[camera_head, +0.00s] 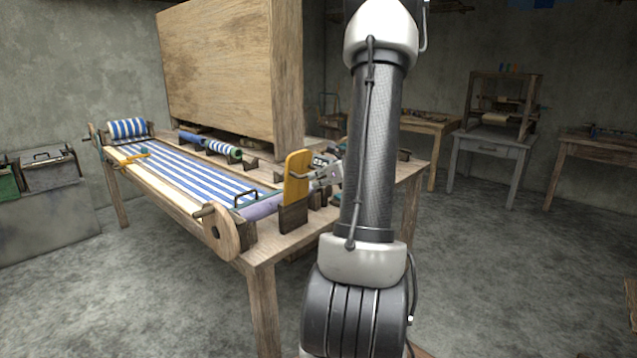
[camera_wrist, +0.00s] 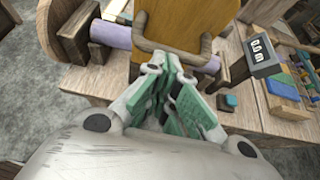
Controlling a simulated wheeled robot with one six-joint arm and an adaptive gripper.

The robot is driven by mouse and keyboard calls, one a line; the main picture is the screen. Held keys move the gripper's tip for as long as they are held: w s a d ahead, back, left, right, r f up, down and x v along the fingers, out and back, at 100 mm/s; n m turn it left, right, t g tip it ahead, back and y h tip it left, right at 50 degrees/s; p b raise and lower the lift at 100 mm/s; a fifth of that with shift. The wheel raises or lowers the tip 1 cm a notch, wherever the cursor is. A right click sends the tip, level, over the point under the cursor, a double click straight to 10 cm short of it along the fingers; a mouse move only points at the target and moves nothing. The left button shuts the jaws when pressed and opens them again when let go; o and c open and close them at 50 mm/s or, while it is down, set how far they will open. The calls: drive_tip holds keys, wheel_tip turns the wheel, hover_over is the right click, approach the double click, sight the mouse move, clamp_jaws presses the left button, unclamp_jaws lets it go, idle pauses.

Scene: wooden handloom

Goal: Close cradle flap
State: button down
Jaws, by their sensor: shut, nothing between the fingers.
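The cradle flap is an upright orange-yellow panel (camera_head: 297,178) standing in a dark wooden cradle block (camera_head: 293,218) at the near end of the loom table. In the wrist view the flap (camera_wrist: 188,18) fills the top middle, with a wooden bar handle (camera_wrist: 150,46) across its lower face. My gripper (camera_wrist: 178,72) is shut and empty, its green-padded fingers pointing at the flap just below the handle. I cannot tell whether the tips touch it. In the head view my gripper (camera_head: 328,172) is just right of the flap, partly hidden by my arm. A lilac roll (camera_head: 262,206) lies left of the flap.
The loom with blue-striped cloth (camera_head: 190,168) stretches left, ending in a round wooden wheel (camera_head: 220,232). A tall wooden panel (camera_head: 220,70) stands behind. In the wrist view, a small display reading 0.0 (camera_wrist: 262,52) and small blocks sit right of my gripper. Floor is clear in front.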

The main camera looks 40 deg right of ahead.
sight(299, 165)
drive_tip(key=w+r, duration=0.1)
drive_tip(key=w, duration=0.1)
drive_tip(key=w+r+g, duration=0.1)
drive_tip(key=w, duration=0.1)
drive_tip(key=w+r+g, duration=0.1)
drive_tip(key=w+r, duration=0.1)
drive_tip(key=shift+w+a, duration=0.2)
drive_tip(key=shift+a, duration=0.15)
drive_tip(key=w+f+g, duration=0.2)
drive_tip(key=w, duration=0.6)
drive_tip(key=w+a+f+g, duration=0.1)
drive_tip(key=w+f+g, duration=0.1)
drive_tip(key=w, duration=0.5)
drive_tip(key=shift+w+f+g, duration=0.25)
drive_tip(key=shift+w+g, duration=0.15)
